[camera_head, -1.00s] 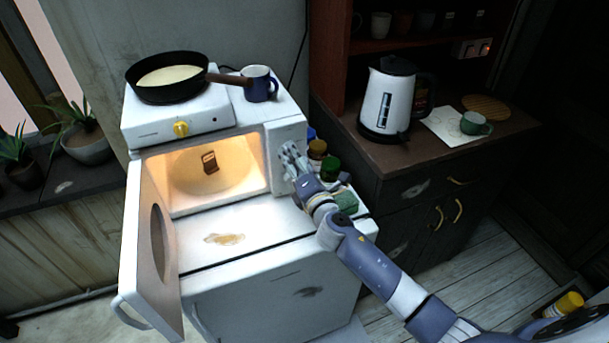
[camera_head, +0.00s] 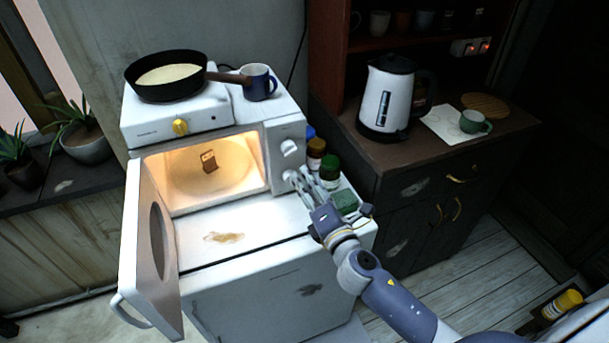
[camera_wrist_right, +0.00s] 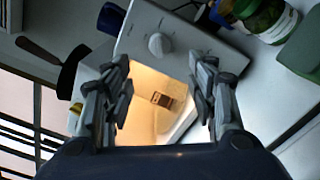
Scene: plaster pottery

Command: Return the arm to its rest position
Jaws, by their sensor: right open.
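My right gripper (camera_head: 301,183) is open and empty in the head view, in front of the control panel of the white microwave (camera_head: 287,150). It stands a little below the panel's upper knob (camera_head: 289,147). In the right wrist view the fingers of my right gripper (camera_wrist_right: 160,88) are spread, with nothing between them. Beyond them show the panel's knob (camera_wrist_right: 158,43) and the lit microwave cavity with a small brown item (camera_wrist_right: 162,99) inside. My left gripper is not in view.
The microwave door (camera_head: 150,245) stands open at left. Jars (camera_head: 330,168) and a green sponge (camera_head: 345,202) sit right of the microwave. A pan (camera_head: 170,78) and blue mug (camera_head: 258,84) stand on top. A kettle (camera_head: 385,105) and green cup (camera_head: 473,122) stand on the counter.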

